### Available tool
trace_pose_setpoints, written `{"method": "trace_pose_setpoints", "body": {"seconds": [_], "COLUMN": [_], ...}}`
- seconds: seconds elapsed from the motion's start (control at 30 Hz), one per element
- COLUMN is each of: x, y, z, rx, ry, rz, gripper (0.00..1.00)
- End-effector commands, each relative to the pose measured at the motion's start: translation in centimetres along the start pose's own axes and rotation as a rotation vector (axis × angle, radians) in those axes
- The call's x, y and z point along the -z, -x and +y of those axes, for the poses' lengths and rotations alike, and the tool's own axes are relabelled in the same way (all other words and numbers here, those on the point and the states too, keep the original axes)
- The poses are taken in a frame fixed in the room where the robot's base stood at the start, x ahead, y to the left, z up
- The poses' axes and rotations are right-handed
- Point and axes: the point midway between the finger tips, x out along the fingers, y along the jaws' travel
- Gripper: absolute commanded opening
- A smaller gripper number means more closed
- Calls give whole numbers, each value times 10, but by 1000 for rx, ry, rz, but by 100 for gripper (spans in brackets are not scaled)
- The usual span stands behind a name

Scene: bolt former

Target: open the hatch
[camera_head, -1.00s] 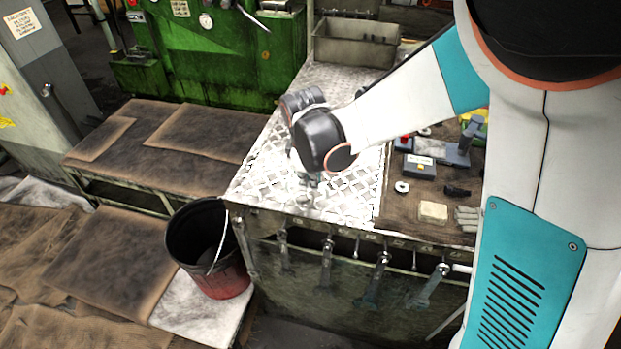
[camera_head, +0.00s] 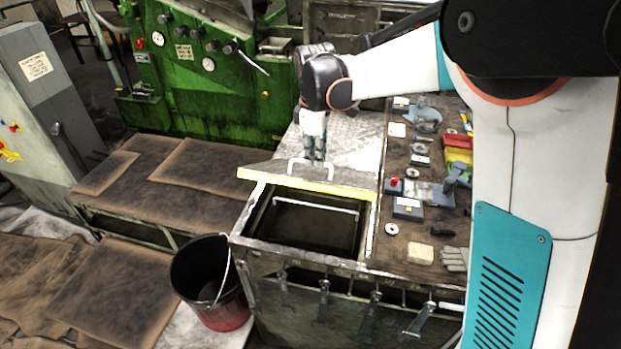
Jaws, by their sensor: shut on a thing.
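The hatch (camera_head: 267,171) is a metal lid on the bench, tilted up with its front edge raised and a yellow-white strip (camera_head: 300,187) along that edge. Below it, a dark rectangular opening (camera_head: 302,226) shows in the bench top. A pale U-shaped handle (camera_head: 292,169) stands on the lid near the raised edge. My gripper (camera_head: 316,158) points down at the handle and is shut on it; the exact contact is small and partly hidden.
To the right, the bench top holds a red-button box (camera_head: 394,186), a grey box (camera_head: 408,207), gloves (camera_head: 455,258) and several tools. Tools hang along the bench front. A black-and-red bucket (camera_head: 210,284) stands at the left front. A green machine (camera_head: 190,90) stands behind.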

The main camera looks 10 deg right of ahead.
Motion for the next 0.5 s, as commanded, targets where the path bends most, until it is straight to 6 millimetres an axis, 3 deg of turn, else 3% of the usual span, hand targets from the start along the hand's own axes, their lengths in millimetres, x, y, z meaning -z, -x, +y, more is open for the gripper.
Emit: {"method": "trace_pose_setpoints", "body": {"seconds": [0.03, 0.1, 0.5], "x": [-1, -2, -4], "y": [14, 25, 57], "z": [20, 36, 105], "rx": [-13, -13, 68], "ry": [-5, -5, -7], "rz": [1, 0, -2], "gripper": [0, 0, 0]}}
